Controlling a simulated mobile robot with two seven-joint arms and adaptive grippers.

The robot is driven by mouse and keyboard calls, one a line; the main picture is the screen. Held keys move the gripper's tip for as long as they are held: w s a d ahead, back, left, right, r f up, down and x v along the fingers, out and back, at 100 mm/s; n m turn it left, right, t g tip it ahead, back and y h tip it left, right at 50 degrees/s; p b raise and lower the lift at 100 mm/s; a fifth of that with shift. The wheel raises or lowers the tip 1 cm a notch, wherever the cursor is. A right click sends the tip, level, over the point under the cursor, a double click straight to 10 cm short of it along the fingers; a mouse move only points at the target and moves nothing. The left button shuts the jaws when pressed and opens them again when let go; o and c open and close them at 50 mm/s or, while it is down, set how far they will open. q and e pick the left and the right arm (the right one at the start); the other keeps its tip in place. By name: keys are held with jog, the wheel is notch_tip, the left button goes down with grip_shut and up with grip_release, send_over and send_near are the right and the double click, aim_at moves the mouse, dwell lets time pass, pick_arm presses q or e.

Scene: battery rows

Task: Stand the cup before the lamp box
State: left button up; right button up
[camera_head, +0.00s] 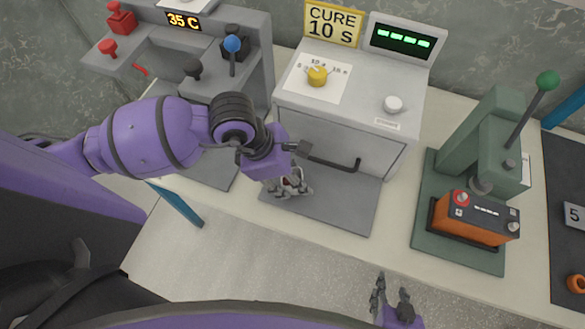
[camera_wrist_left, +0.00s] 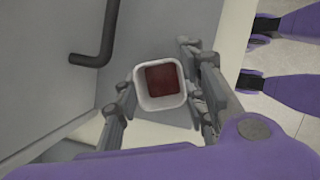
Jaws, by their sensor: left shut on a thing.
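The cup (camera_wrist_left: 161,83) is small, white and square-rimmed, with dark red contents, seen from above in the left wrist view. My left gripper (camera_wrist_left: 162,98) is shut on it, one finger on each side. In the head view my left gripper (camera_head: 290,187) is low over the grey mat before the lamp box (camera_head: 345,120), and it mostly hides the cup. I cannot tell whether the cup touches the mat. The lamp box is grey with a yellow dial and a "CURE 10 S" sign. My right gripper (camera_head: 391,296) is open and empty, off the bench's front edge.
The box's dark door handle (camera_head: 335,162) sticks out close to my left gripper. A green press (camera_head: 490,150) with an orange battery (camera_head: 480,217) stands to the right. A grey station (camera_head: 215,50) reading 35 C stands at left. The mat's right part (camera_head: 350,205) is clear.

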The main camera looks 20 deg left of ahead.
pick_arm(q)
jog(key=shift+s+r, duration=0.15)
jog(key=shift+s+d, duration=0.15)
jog(key=shift+f, duration=0.2)
jog(key=o, duration=1.1)
pick_arm(e)
jog(key=shift+s+d+f, duration=0.2)
jog(key=shift+s, duration=0.3)
pick_arm(q)
jog(key=shift+r, duration=0.15)
pick_arm(e)
jog(key=shift+r, duration=0.1)
pick_arm(q)
jog(key=shift+r, duration=0.3)
jog(key=v, duration=1.1)
jog(key=shift+a+r, duration=0.2)
jog(key=shift+a, duration=0.05)
pick_arm(e)
jog(key=shift+w+a+r, duration=0.15)
jog(key=shift+a, duration=0.05)
